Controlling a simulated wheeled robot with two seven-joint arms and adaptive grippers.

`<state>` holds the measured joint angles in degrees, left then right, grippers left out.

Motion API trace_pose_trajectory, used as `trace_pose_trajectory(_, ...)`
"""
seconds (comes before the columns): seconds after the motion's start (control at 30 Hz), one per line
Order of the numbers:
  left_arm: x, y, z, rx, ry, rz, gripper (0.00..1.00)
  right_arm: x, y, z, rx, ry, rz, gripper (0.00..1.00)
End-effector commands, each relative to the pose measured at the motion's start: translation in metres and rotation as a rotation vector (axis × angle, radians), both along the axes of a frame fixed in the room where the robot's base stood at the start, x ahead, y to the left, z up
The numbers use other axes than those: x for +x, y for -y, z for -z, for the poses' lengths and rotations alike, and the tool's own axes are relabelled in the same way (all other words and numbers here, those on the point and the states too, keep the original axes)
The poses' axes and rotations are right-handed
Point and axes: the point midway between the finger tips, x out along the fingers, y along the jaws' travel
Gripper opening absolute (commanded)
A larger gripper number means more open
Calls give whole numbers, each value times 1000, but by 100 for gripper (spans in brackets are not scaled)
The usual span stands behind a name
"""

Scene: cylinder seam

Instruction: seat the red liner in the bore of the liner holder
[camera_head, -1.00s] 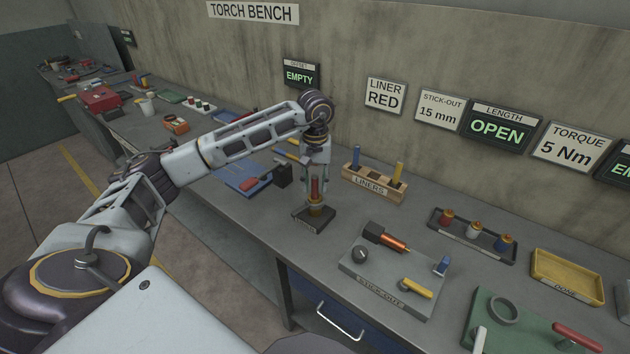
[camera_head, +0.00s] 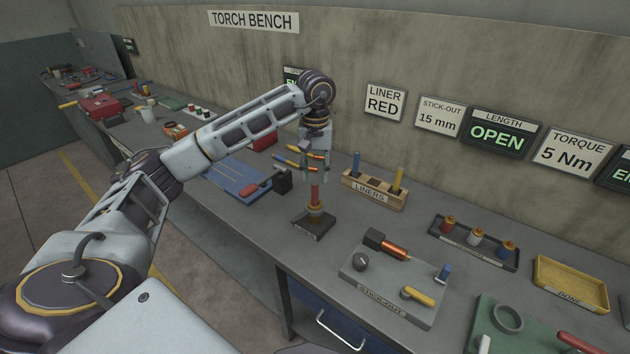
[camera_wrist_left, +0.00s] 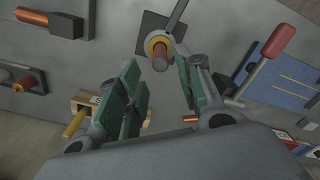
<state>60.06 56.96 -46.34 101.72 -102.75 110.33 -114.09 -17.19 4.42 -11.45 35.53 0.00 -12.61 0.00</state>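The red liner (camera_head: 314,193) stands upright in the brass collar of the liner holder (camera_head: 313,224), a dark block on the bench. Much of its length shows above the collar; its lower end is hidden. My left gripper (camera_head: 314,176) is just above the liner, pointing down. In the left wrist view its green finger pads (camera_wrist_left: 160,85) are spread well apart with nothing between them. The liner (camera_wrist_left: 160,62) and its brass collar (camera_wrist_left: 158,42) show there beyond the fingertips, seen from above. My right gripper is not in view.
The wooden liner rack (camera_head: 373,190) with a blue and a yellow liner stands right of the holder. The stick-out fixture (camera_head: 395,290) is in front of it.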

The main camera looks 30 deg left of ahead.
Motion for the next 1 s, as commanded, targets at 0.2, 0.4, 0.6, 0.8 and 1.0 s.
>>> trace_pose_trajectory(0.2, 1, 0, -26, -1, 2, 0, 36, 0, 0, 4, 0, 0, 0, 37)
trace_pose_trajectory(0.4, 0, 0, -46, 1, 2, -1, 36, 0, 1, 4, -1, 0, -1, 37)
trace_pose_trajectory(0.6, 0, 0, -57, 0, 1, -1, 36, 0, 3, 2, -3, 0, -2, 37)
trace_pose_trajectory(0.8, 0, 0, -63, 0, 0, -1, 36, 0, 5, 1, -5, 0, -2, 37)
trace_pose_trajectory(1.0, 0, 0, -63, 0, -1, -1, 36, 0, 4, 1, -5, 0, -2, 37)
